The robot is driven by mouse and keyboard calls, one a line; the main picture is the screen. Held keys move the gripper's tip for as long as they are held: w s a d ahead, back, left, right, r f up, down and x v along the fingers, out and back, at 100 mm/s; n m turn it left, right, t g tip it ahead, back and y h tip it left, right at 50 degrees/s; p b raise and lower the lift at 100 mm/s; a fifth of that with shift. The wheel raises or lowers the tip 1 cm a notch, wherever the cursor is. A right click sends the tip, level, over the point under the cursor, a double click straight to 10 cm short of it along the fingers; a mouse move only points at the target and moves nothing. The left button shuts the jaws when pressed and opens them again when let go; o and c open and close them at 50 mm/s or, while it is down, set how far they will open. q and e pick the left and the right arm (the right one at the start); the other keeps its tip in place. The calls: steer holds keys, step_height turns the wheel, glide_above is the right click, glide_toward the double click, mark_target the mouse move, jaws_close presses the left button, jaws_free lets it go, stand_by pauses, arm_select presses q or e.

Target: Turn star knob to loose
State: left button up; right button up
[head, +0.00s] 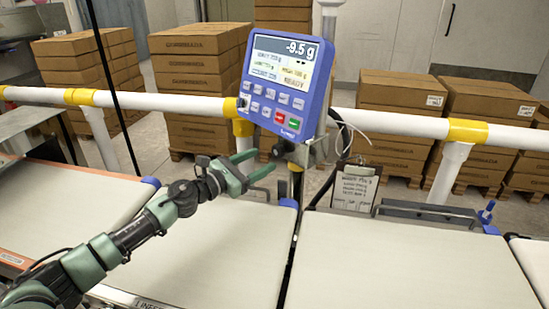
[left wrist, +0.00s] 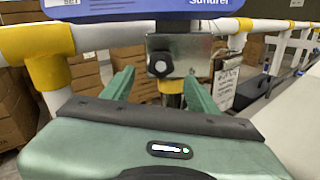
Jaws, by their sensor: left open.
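A dark knob (head: 281,148), which looks like the star knob, sits on a metal bracket under the blue weighing display (head: 287,68). In the left wrist view the knob (left wrist: 160,65) is a small dark round shape with a pale centre on the bracket (left wrist: 190,50). Its lobes are too small to tell. My left gripper (head: 265,163) is open and empty, just left of and below the knob. In the left wrist view its fingers (left wrist: 159,76) stand apart on either side of the knob, without visible contact. My right gripper is not in view.
White rails with yellow joints (head: 467,131) run behind the pale belts (head: 387,262). A clipboard (head: 355,187) hangs right of the bracket, near loose cables. A blue fitting (head: 487,212) stands at the right belt's far edge. Stacked cartons (head: 197,85) stand behind the rail.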

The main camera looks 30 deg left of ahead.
mark_target(275, 153)
arm_select(q)
steer(key=p+x, duration=0.1)
steer(key=x, duration=0.5)
steer(key=shift+d, duration=0.15)
jaws_close()
